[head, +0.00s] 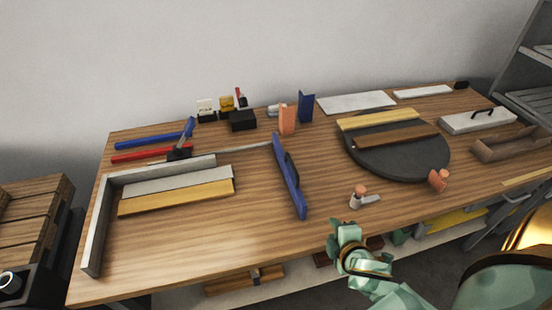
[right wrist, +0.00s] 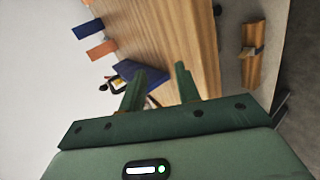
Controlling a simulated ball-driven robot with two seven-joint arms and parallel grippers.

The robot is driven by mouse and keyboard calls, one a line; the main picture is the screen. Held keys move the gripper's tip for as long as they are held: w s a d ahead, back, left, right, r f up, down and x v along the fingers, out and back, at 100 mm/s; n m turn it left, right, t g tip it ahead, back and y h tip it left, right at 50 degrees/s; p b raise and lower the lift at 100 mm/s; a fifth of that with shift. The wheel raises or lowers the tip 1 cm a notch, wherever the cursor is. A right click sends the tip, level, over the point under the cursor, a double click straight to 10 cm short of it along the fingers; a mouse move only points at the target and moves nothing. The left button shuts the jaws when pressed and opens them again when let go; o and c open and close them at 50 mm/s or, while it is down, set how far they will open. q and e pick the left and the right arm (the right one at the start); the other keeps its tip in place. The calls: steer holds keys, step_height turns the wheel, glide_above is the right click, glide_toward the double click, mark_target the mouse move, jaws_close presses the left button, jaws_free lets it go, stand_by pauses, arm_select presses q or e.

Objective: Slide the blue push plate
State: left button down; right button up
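The blue push plate (head: 289,180) stands on its long edge on the wooden table, left of the table's middle, with a dark handle on its right face. It also shows in the right wrist view (right wrist: 127,70), beyond the fingers and partly hidden by one of them. My right gripper (head: 344,229) is at the table's front edge, to the right of the plate and apart from it. In the right wrist view its two fingers (right wrist: 160,72) stand apart with nothing between them. My left gripper is in neither view.
A grey corner fence (head: 96,235) on the left borders a white strip (head: 180,179) and a yellow strip (head: 175,197). A dark turntable (head: 400,163) with two boards lies right of the plate. A small copper-topped piece (head: 358,196) stands near my right gripper. Bare wood lies around the plate.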

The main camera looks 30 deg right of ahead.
mark_target(293, 165)
steer(key=shift+w+d+r+n+t, duration=0.25)
steer(key=shift+w+r+n+t, duration=0.1)
steer(key=shift+w+r+n, duration=0.2)
steer(key=shift+w+d+r+n+t, duration=0.25)
steer(key=shift+w+r+n+t, duration=0.1)
steer(key=shift+w+r+n, duration=0.15)
steer(key=w+r+n+t+y, duration=0.4)
steer(key=r+n+y, duration=0.15)
steer(key=n, duration=0.45)
steer(key=shift+h, duration=0.25)
steer(key=w+f, duration=0.1)
steer(key=w, duration=0.4)
steer(key=w+f+b, duration=0.1)
steer(key=w, duration=0.4)
steer(key=w+a+f, duration=0.1)
steer(key=w, duration=0.4)
steer(key=shift+w, duration=0.15)
jaws_close()
